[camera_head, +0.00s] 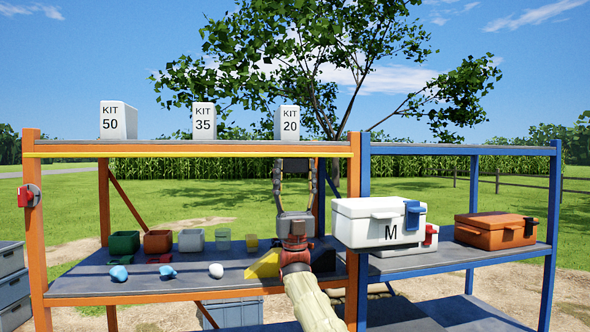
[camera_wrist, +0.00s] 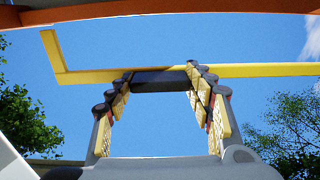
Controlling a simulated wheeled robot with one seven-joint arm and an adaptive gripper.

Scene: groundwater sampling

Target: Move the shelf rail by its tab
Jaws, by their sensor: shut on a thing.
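The yellow shelf rail (camera_head: 190,154) runs along the front edge of the orange rack's top shelf. In the wrist view the rail (camera_wrist: 255,70) crosses the picture, with a bent-up end at the left. Its dark tab (camera_head: 296,164) hangs below the rail near the right end of the orange rack. My gripper (camera_head: 296,172) reaches up from below and is shut on the tab. In the wrist view the tab (camera_wrist: 160,81) lies between the fingers of my gripper (camera_wrist: 158,85), one on each side.
White boxes marked KIT 50 (camera_head: 118,121), KIT 35 (camera_head: 204,121) and KIT 20 (camera_head: 287,123) stand on the top shelf above the rail. Small bins and loose pieces sit on the lower shelf (camera_head: 190,281). A white M cooler (camera_head: 375,226) stands on the blue rack at right.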

